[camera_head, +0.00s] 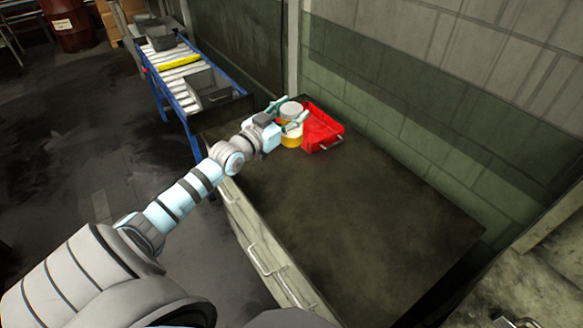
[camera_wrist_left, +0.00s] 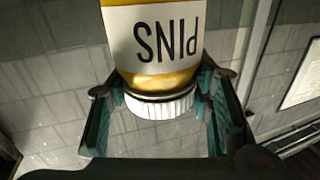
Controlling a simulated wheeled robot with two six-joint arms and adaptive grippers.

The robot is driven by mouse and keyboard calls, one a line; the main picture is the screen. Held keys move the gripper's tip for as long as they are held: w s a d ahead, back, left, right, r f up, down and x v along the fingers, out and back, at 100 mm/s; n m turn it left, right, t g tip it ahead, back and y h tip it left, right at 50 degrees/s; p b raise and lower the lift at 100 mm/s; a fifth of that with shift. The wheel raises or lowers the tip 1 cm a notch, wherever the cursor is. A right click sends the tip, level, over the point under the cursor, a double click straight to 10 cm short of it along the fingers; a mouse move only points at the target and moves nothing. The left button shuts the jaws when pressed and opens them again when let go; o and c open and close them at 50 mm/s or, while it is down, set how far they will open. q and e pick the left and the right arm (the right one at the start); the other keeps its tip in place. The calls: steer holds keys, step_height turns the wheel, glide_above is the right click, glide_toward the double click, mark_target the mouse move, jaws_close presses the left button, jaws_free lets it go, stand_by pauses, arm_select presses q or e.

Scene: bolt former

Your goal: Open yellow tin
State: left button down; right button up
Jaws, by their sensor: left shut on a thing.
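The yellow tin (camera_head: 292,141) stands at the far end of the dark table, with a white label and a pale round lid (camera_head: 290,109) on top. My left gripper (camera_head: 287,114) reaches it from the left, its fingers on either side of the lid. In the left wrist view the tin (camera_wrist_left: 150,81) shows upside down, its label reading PINS. Its ribbed white lid (camera_wrist_left: 163,106) is on the tin, between the two teal fingers of the left gripper (camera_wrist_left: 160,88), which is shut on it. My right gripper is not in view.
A red bin (camera_head: 318,130) stands right beside the tin, close to the wall. The rest of the tabletop (camera_head: 350,215) is clear. A roller conveyor (camera_head: 184,72) with grey bins (camera_head: 208,88) stands beyond the table, to the left.

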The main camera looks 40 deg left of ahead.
arm_select(q)
step_height(320, 180, down, 20)
steer(key=b, duration=1.6)
steer(key=shift+r, duration=0.3)
steer(key=shift+f, duration=0.1)
steer(key=c, duration=0.8)
jaws_free()
